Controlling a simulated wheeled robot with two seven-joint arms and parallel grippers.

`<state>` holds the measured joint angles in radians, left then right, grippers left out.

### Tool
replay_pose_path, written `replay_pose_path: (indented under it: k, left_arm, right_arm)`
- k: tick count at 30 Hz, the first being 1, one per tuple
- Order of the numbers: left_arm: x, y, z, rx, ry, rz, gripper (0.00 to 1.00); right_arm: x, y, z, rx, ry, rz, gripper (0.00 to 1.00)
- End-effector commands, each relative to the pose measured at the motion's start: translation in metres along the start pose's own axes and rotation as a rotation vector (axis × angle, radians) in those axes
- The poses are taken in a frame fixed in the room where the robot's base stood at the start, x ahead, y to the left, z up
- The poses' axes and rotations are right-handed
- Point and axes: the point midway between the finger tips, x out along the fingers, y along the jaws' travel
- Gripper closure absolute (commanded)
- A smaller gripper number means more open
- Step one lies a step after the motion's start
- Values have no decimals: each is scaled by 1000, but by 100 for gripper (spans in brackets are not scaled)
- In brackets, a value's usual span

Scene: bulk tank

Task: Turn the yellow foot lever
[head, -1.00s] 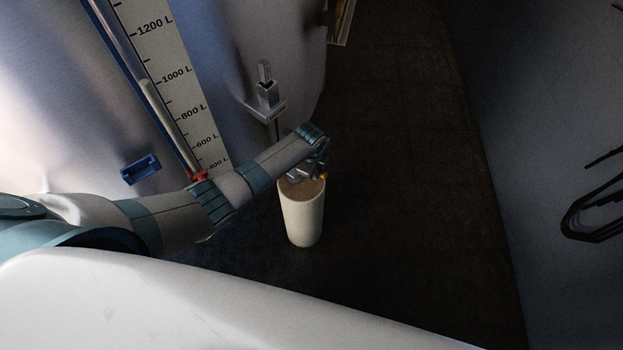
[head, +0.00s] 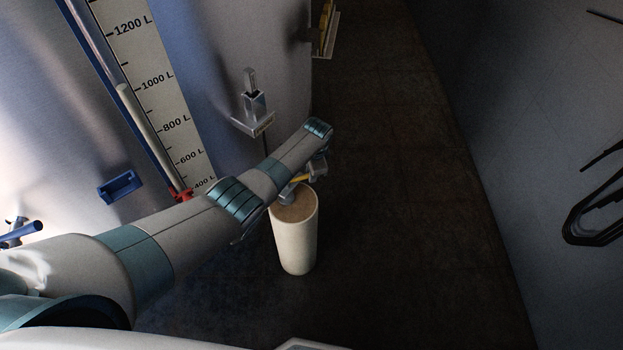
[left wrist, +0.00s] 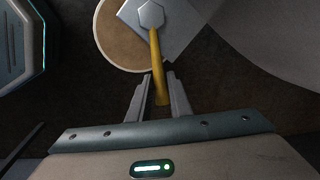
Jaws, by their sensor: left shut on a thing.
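The yellow foot lever (head: 300,178) shows as a short bar just above the top of a cream cylindrical post (head: 295,240). In the left wrist view the lever (left wrist: 157,65) runs from a grey hexagonal hub (left wrist: 151,14) down between the fingers. My left gripper (head: 316,170) is at the lever, partly hidden by its own wrist in the head view. Its fingers (left wrist: 161,92) lie on both sides of the lever's free end and are shut on it. My right gripper is not in view.
The silver tank wall with a litre scale (head: 150,85) stands at left. A small bracket (head: 254,118) and a blue holder (head: 120,187) sit on it. A dark wall with a black looped cable (head: 590,220) is at right. The dark floor between (head: 400,200) is clear.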

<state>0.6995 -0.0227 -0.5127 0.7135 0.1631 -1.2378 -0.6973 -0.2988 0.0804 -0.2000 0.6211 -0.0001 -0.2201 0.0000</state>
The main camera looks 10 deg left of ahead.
Motion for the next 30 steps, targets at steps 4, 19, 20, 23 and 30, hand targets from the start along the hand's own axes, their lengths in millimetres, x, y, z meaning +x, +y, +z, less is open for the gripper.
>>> replay_pose_path:
  k: [4,19,20,23,30]
  left_arm:
    - [2,-4,1,-42,-9,-1,100]
    - [1,-6,0,-60,-12,-1,77]
    - [1,-6,1,-60,-12,-1,70]
    - [1,-6,0,-59,-12,0,63]
    - [1,-6,0,-59,-11,0,63]
  right_arm:
    - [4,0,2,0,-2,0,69]
    - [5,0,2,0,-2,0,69]
    - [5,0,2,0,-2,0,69]
    - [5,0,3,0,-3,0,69]
    - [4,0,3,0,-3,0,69]
